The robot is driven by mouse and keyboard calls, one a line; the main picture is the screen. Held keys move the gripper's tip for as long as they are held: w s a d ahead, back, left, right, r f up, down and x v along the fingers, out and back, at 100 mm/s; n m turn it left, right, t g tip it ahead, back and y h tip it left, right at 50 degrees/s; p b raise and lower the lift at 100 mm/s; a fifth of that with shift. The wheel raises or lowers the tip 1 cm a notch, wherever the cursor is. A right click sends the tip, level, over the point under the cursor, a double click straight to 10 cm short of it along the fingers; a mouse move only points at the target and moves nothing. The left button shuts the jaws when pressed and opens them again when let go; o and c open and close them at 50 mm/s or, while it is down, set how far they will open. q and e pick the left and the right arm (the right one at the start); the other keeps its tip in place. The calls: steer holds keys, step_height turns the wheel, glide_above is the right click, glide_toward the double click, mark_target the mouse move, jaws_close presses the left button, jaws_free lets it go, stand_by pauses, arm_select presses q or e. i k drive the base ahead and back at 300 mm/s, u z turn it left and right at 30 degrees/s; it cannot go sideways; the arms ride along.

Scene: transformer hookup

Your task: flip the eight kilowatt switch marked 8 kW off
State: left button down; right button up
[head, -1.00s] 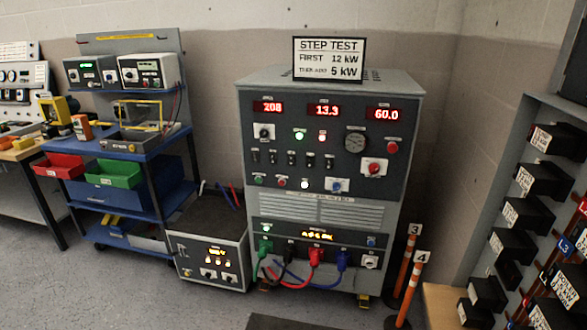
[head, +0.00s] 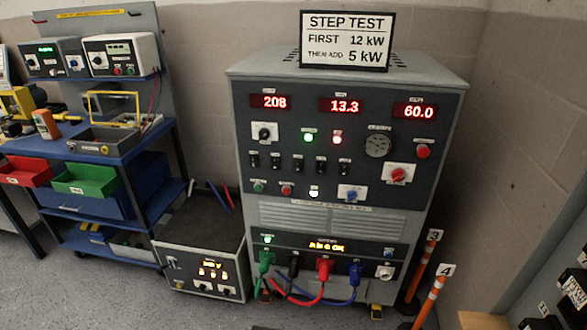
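A grey load-bank cabinet (head: 456,110) stands in the middle of the head view with a dark front panel. A row of small black toggle switches (head: 298,165) runs across the panel below a lit green lamp and a lit red lamp. Their labels are too small to read, so I cannot tell which one is marked 8 kW or how each lever is set. Red displays above read 208, 13.3 and 60.0 (head: 415,111). A sign (head: 347,40) on top reads STEP TEST, FIRST 12 kW, THEN ADD 5 kW. Neither of my grippers is in view.
Green, black, red and blue plugs with cables (head: 324,268) sit low on the cabinet. A smaller grey box (head: 205,270) stands on the floor to its left, beside a blue shelf cart (head: 110,150). Orange-and-white posts (head: 430,300) marked 3 and 4 stand to the right.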

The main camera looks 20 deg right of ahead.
mark_target(320, 166)
steer(key=z, duration=0.35)
steer(key=i, duration=0.65)
steer(key=z, duration=1)
steer(key=i, duration=0.25)
steer(key=z, duration=0.25)
